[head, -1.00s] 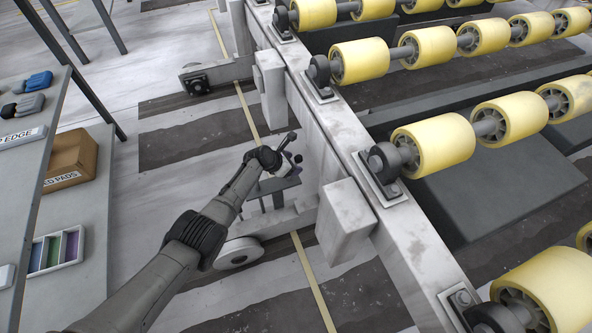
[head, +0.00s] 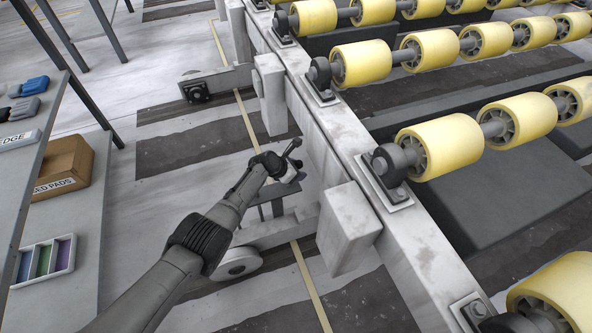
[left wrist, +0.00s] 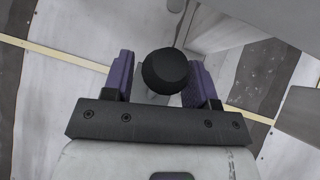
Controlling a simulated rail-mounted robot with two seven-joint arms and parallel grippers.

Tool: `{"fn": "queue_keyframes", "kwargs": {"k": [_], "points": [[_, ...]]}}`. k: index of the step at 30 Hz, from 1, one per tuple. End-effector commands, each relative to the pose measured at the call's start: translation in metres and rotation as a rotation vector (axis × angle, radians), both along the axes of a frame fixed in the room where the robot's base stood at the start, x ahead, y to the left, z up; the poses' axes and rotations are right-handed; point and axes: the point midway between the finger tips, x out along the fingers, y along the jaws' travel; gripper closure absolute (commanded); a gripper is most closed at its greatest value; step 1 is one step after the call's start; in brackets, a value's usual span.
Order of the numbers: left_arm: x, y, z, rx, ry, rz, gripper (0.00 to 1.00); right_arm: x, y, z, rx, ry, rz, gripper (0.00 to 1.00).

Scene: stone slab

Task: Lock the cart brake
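The cart (head: 340,150) is a pale grey metal frame carrying yellow rollers, with a white caster wheel (head: 238,263) low on its near side. In the left wrist view a dark round knob (left wrist: 166,71), seemingly the brake handle's end, sits between the two purple fingers of my left gripper (left wrist: 163,82). A narrow gap shows between the left finger and the knob; the right finger is partly behind it, so contact there is unclear. In the head view my left gripper (head: 290,176) is beside the frame, above the caster. My wrist hides much of the brake. My right gripper is out of view.
A grey shelf (head: 75,240) stands at the left with a cardboard box (head: 62,165), a tray of coloured items (head: 45,262) and blue and grey brushes (head: 24,108). A block on the frame (head: 348,228) juts out near my gripper. Floor between shelf and cart is open.

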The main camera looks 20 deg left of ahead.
Motion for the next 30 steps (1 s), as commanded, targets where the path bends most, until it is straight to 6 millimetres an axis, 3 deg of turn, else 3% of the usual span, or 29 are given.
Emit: {"fn": "queue_keyframes", "kwargs": {"k": [2, 16, 30], "points": [[0.0, 0.0, 0.0, 0.0, 0.0, 0.0, 0.55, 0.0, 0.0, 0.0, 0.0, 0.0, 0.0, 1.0], [0.0, 0.0, 0.0, 0.0, 0.0, 0.0, 1.0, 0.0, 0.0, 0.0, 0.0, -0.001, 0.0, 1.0], [-0.01, 0.009, 0.003, -0.128, -0.096, 0.002, 1.0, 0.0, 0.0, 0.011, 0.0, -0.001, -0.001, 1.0]]}}
